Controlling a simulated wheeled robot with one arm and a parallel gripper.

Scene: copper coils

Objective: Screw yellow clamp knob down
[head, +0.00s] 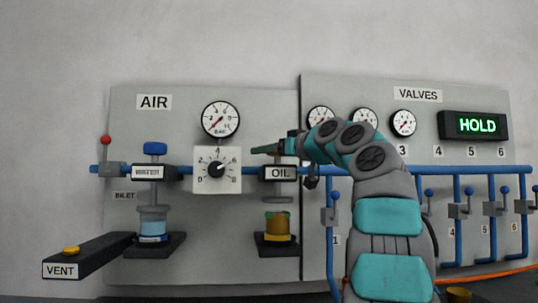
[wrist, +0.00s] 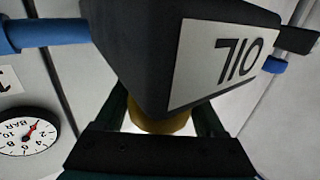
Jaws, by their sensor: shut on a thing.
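The yellow clamp knob (wrist: 160,123) shows in the wrist view as a dull yellow round piece against the dark OIL block (wrist: 140,55). My gripper (wrist: 162,112) has one finger on each side of it and is shut on it; the fingertips are partly hidden by the block. In the head view, my gripper (head: 264,150) reaches left, just above the OIL label (head: 280,173). The knob is hidden there behind my gripper. Below the OIL block, a cup of amber oil (head: 278,224) stands on a dark bracket (head: 278,246), with a gap under a grey disc (head: 277,199).
The WATER unit with a blue knob (head: 154,148) stands to the left. A white dial (head: 217,170) sits close left of the OIL block. A blue pipe (head: 460,169) with valve levers runs right. The VENT arm (head: 85,255) juts out at lower left. A display (head: 476,125) reads HOLD.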

